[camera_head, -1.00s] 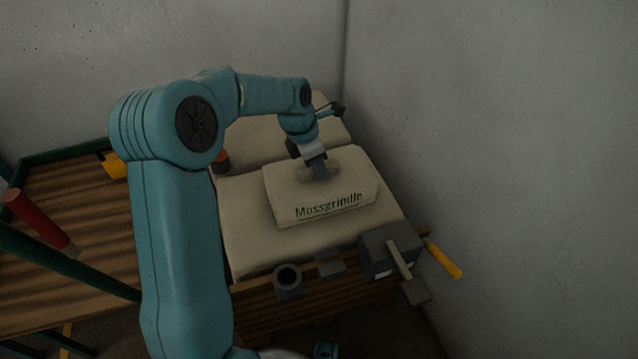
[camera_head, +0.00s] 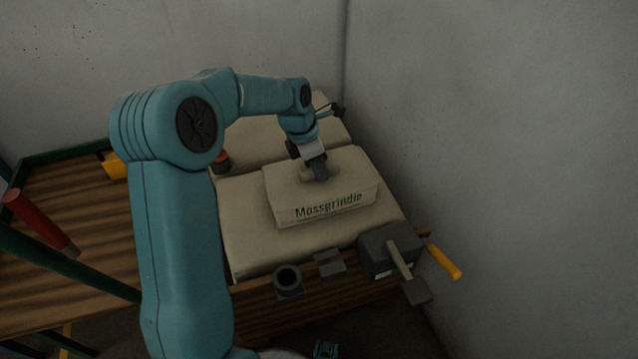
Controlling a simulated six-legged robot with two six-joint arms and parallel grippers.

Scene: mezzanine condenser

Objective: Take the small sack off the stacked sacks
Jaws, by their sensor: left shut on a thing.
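The small sack (camera_head: 345,193), cream with the dark word "Mossgrindle" on its front side, lies flat on top of larger cream stacked sacks (camera_head: 250,240). My left gripper (camera_head: 318,174) points down onto the middle of the small sack's top. It is shut on the sack's raised middle part, and its fingertips are partly hidden there. I see no gap between the small sack and the sack under it. My right gripper is not clearly in view; only a small teal part (camera_head: 325,349) shows at the bottom edge.
Grey walls stand close behind and to the right.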

